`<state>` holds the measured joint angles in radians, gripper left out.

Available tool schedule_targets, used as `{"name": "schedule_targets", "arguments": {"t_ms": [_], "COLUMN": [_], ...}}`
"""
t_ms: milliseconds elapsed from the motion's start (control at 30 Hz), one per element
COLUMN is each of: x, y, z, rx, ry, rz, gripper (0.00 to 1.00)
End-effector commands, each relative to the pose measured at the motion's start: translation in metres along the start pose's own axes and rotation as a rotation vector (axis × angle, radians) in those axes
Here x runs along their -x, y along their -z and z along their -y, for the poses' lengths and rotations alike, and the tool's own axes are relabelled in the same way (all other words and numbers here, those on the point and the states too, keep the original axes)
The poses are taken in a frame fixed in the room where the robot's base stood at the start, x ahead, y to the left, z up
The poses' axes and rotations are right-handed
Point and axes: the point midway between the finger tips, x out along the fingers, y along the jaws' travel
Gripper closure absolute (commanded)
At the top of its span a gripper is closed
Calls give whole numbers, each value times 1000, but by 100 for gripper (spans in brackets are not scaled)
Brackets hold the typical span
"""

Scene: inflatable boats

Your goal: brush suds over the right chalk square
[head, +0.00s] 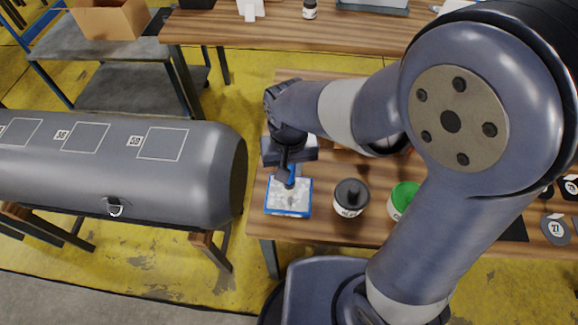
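The right chalk square (162,143) is a thin white outline on the grey inflatable tube (200,190), nearest its dark round end. A middle square (86,137) and a left square (20,132) are drawn further left. A shallow blue tray (268,208) with whitish, suds-like contents (289,199) sits at the left front of the wooden table. My gripper (288,180) points down over this tray, right of the tube. A small blue piece shows beside its fingers, possibly a brush handle. The fingers overlap it, so their opening and any grip are unclear.
A cardboard box (112,18) sits on a cart behind. My arm hides much of the table.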

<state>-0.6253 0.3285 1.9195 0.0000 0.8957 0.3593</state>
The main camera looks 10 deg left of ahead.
Motion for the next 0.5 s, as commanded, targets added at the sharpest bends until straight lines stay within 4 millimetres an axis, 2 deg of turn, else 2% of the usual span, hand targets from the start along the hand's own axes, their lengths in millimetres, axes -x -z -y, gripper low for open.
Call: {"name": "schedule_targets", "arguments": {"t_ms": [33,500], "x": [9,47], "y": [0,0], "z": [0,0], "rx": [0,0], "ry": [1,1], "rz": [-1,-1], "gripper": [99,99]}}
